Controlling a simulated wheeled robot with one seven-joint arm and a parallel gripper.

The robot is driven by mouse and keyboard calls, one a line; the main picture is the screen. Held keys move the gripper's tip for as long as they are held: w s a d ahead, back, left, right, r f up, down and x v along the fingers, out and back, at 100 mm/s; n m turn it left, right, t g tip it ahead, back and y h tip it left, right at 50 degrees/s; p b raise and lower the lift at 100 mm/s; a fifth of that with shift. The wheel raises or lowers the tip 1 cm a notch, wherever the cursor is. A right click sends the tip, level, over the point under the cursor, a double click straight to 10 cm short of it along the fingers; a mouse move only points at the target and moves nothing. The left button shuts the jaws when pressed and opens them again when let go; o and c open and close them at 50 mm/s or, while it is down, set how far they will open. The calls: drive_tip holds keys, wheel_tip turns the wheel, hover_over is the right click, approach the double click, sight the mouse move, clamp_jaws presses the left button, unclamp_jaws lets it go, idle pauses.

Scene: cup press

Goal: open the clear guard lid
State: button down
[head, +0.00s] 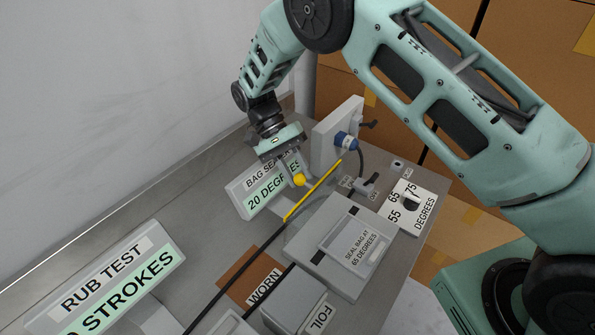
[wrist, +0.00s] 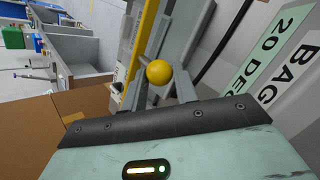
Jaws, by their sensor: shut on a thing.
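My gripper (head: 296,174) reaches down from the upper left and is shut on a yellow ball knob (head: 299,180). In the wrist view the knob (wrist: 159,72) sits between the two grey fingers. The strip also shows in the wrist view (wrist: 146,40). No clear panel of a guard lid can be made out, so I cannot tell how far it stands open.
A "20 degrees" sign (head: 250,200) stands close left of my gripper. A white upright box with a blue plug (head: 346,140) stands behind. A dial plate (head: 408,206) is right, a grey foil block (head: 293,299) and brown "worn" pad (head: 240,275) in front. A wall borders the left.

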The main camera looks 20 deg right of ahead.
drive_tip(key=shift+s+a+f, duration=0.2)
drive_tip(key=shift+a+f, duration=0.1)
drive_tip(key=shift+f, duration=0.25)
drive_tip(key=c, duration=1.1)
unclamp_jaws()
drive_tip(key=shift+w, duration=0.1)
drive_tip(key=shift+w+d+r, duration=0.1)
drive_tip(key=shift+r, duration=0.15)
drive_tip(key=shift+w, duration=0.1)
drive_tip(key=b+v, duration=0.3)
drive_tip(key=v, duration=0.8)
drive_tip(key=shift+w+r, duration=0.15)
drive_tip(key=shift+r, duration=0.25)
